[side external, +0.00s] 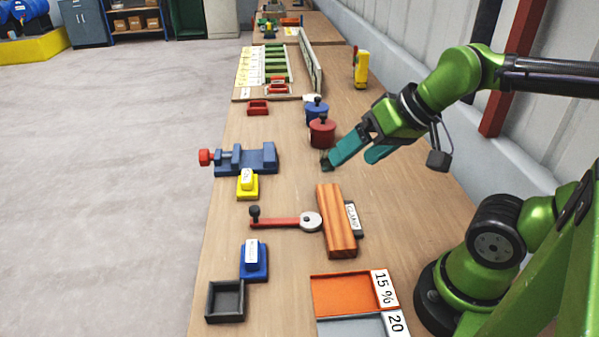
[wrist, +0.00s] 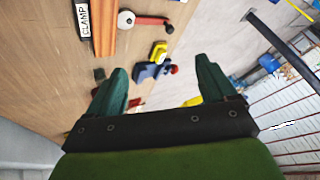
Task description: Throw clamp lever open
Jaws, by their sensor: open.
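The clamp lever (side external: 280,223) is a red bar with a black knob (side external: 254,211) at its left end and a round white pivot (side external: 311,222) at its right end. It lies across the table, pointing left from the wooden block (side external: 337,222), beside a label reading "CLAMP" (side external: 353,216). The lever also shows at the top of the wrist view (wrist: 150,21). My gripper (side external: 350,157) has teal fingers spread apart with nothing between them. It is above the table, farther back than the lever and to its right, not touching it.
A blue vise (side external: 258,158) and a yellow block (side external: 247,186) stand behind the lever. A blue block (side external: 253,262), a dark tray (side external: 226,301) and an orange tray (side external: 340,294) are in front. Red (side external: 322,131) and blue (side external: 316,112) pots stand near my gripper.

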